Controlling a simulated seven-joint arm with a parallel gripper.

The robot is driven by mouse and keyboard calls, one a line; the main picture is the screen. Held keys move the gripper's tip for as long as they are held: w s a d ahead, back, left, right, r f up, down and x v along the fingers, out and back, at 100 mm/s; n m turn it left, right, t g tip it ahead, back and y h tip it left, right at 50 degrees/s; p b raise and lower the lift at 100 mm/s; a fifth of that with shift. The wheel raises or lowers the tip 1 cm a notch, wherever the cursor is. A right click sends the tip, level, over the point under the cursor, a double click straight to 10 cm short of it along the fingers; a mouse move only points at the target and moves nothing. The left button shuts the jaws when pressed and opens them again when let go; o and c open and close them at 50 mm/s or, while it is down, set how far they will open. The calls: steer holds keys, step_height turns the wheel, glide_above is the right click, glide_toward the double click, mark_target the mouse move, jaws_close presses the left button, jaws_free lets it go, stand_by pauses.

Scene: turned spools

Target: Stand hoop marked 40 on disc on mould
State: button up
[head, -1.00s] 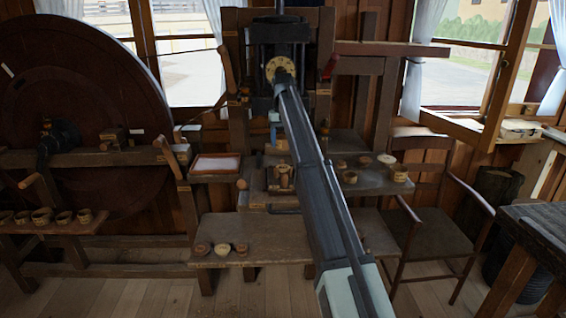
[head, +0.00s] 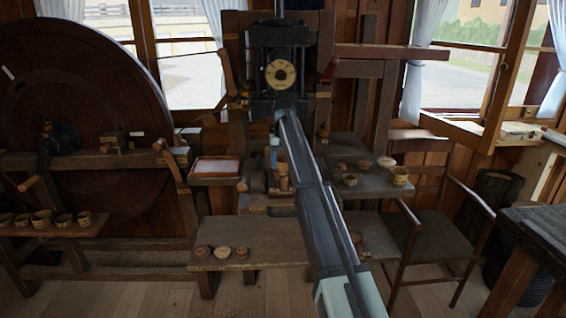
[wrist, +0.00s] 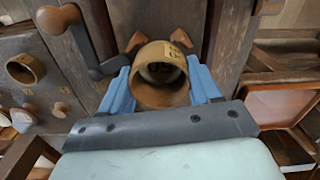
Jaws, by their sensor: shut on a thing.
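My gripper (wrist: 160,80) is shut on a tan wooden hoop (wrist: 160,99), held between its two blue fingers. A dark mark shows on the hoop's far rim, but I cannot read it. Through the hoop's opening I see a dark space with something round in it, not clear enough to name. In the head view the hoop (head: 282,160) is a small tan shape beside the blue finger, above the stepped middle bench. Part of the gripper is hidden by my arm. I cannot clearly tell the mould or the disc there; brown turned parts stand just below the hoop.
A front bench (head: 245,263) carries three small round pieces. A right shelf (head: 375,188) holds several rings and discs. A left bench (head: 60,228) holds several hoops. A press with a round yellow plate (head: 280,74) stands behind. A red-edged tray (head: 216,167) lies left of my gripper.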

steer(key=shift+f, duration=0.25)
steer(key=o, duration=1)
step_height(320, 180, up, 12)
steer(key=shift+r, duration=0.25)
stand_by(0.5)
